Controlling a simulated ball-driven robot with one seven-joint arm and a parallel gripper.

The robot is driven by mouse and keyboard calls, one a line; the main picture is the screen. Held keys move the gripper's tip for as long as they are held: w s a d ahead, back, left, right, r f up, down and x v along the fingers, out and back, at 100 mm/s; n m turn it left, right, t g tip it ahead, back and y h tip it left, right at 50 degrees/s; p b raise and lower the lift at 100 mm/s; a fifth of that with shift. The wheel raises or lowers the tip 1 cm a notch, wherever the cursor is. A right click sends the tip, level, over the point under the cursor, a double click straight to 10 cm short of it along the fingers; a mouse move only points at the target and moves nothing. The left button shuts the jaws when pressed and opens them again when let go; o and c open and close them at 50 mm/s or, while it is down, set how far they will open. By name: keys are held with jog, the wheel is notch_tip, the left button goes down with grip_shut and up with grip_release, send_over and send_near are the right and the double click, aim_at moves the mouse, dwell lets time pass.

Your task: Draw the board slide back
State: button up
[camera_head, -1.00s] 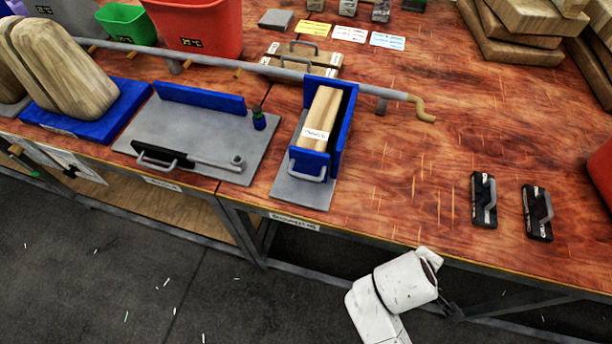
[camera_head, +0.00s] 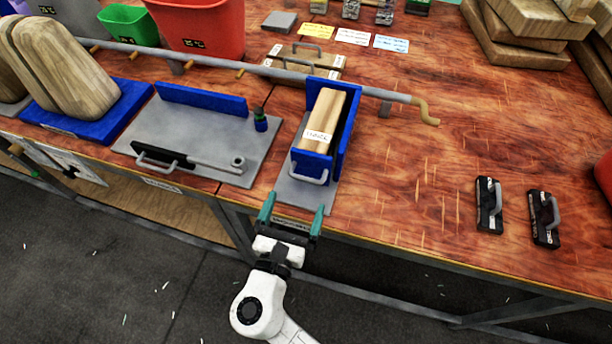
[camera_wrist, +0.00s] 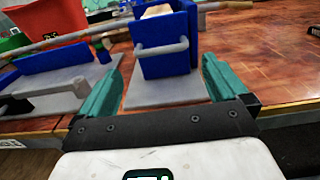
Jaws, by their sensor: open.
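The board slide is a blue open-topped holder (camera_head: 346,133) with a grey bar handle (camera_head: 310,179) on its front, standing on a grey base plate (camera_head: 294,194). A pale wooden block (camera_head: 325,112) with a white label sits inside it. In the wrist view the handle (camera_wrist: 162,47) crosses the blue front wall (camera_wrist: 164,66), ahead and centred. My gripper (camera_head: 292,216) is open and empty at the table's front edge, its teal fingers pointing at the slide. In the wrist view the gripper (camera_wrist: 158,85) has its fingers apart, either side of the plate, short of the handle.
A grey plate with a lever (camera_head: 215,165) and blue fence (camera_head: 200,99) lies to the left. A long rod with a tan crank (camera_head: 425,110) runs behind the slide. Two black handled blocks (camera_head: 489,205) (camera_head: 544,218) lie right. The table between is clear.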

aim_at(305, 178)
jog(key=x, duration=0.8)
jog(key=shift+c, duration=0.5)
